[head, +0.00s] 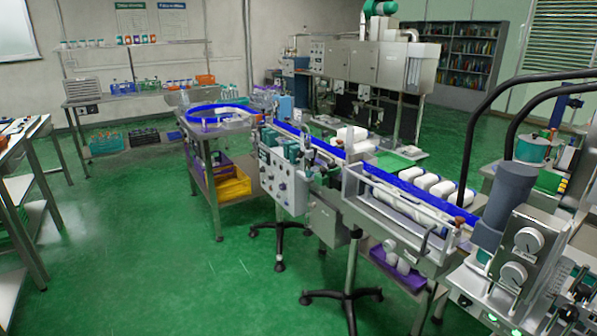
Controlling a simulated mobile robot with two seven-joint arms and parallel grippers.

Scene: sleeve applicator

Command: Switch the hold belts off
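A conveyor line with a blue belt (409,189) runs from the middle of the head view toward the lower right. A grey control panel (283,181) with several small knobs and buttons faces me on the near side of the line. Another panel (521,255) with two round white dials is at the right edge, with green lights (491,318) below it. I cannot tell which control belongs to the hold belts, or whether the belts run. Neither of my grippers is in view.
A round table with a blue ring (217,112) stands left of the line, with a yellow bin (230,187) below. Wheeled black stand feet (342,296) stick out onto the floor. A workbench (22,150) is at the left edge. The green floor (150,240) between is clear.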

